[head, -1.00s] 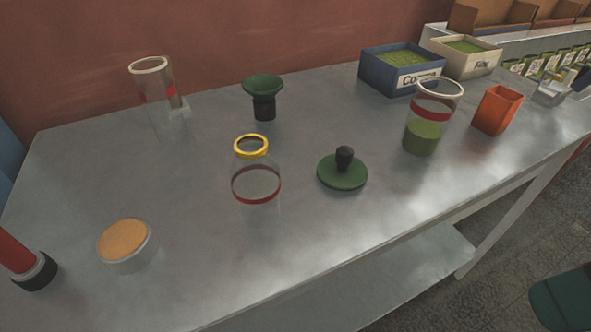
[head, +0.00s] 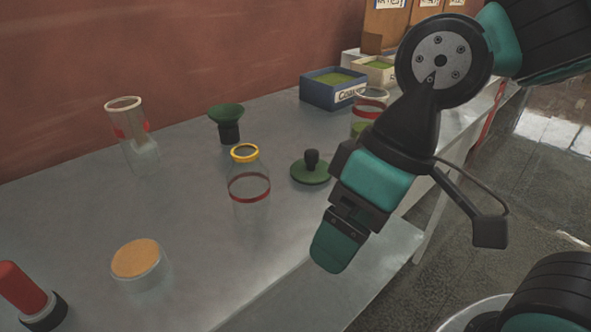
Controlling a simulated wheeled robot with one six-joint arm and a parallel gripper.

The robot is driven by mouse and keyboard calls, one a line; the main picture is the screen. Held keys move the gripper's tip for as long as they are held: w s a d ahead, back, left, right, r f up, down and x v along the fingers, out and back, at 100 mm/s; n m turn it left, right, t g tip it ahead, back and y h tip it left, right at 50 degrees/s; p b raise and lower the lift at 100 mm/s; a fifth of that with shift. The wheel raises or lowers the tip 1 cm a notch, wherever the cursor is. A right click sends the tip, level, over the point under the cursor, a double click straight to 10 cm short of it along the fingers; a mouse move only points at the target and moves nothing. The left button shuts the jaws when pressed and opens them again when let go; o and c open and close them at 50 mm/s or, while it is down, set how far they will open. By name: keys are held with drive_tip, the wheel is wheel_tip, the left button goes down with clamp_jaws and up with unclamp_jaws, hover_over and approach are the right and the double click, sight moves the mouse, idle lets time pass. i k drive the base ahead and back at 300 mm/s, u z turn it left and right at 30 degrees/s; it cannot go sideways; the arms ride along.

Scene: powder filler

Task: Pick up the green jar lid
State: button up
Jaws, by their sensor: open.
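The green jar lid (head: 310,172) is a round dark green disc with a black knob on top. It lies knob up on the grey metal table, right of the clear jar (head: 248,190) with a yellow rim and red band. My gripper (head: 335,250) hangs at the table's front edge, nearer to the camera than the lid and below it in the picture. It is seen from the side, so the gap between its fingers is hidden. It is apart from the lid, and nothing shows in it.
A green funnel (head: 228,122) stands behind the jar, with a clear cylinder (head: 133,140) at left. An orange-topped round container (head: 138,260) and a red-handled tool (head: 28,298) are at front left. A blue box (head: 330,90) stands at the back. My arm partly hides another red-banded jar (head: 369,103).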

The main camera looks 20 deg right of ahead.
sight(309, 171)
drive_tip(key=z, duration=0.4)
drive_tip(key=k, duration=0.5)
drive_tip(key=u, duration=1.65)
drive_tip(key=i, duration=0.6)
drive_tip(key=z, duration=0.65)
